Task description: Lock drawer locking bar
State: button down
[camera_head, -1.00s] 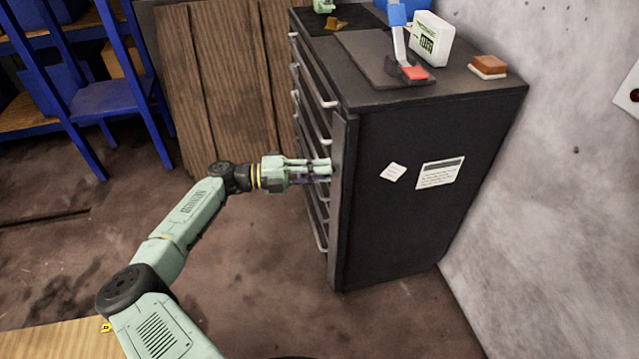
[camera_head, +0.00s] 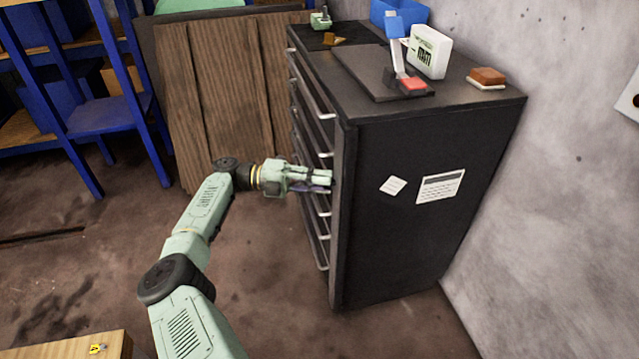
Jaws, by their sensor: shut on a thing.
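The dark drawer cabinet (camera_head: 405,240) stands against the wall, its drawer fronts facing left. The locking bar (camera_head: 339,245) is a tall dark vertical strip along the cabinet's near front edge. It stands upright beside the ends of the drawer handles (camera_head: 322,210). My gripper (camera_head: 329,182) reaches in from the left at about mid-height of the bar. Its fingers are shut on the bar's edge. The fingers hide the exact contact, and I cannot tell whether the bar lies fully flat against the drawers.
Wooden panels (camera_head: 220,100) and a blue shelf (camera_head: 110,108) stand behind. The floor left of the cabinet is clear.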

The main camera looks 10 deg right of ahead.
jog(key=c, duration=1.4)
grip_release()
jog(key=shift+o, duration=0.2)
jog(key=v, duration=0.7)
jog(key=shift+a, duration=0.2)
jog(key=shift+w+a, duration=0.1)
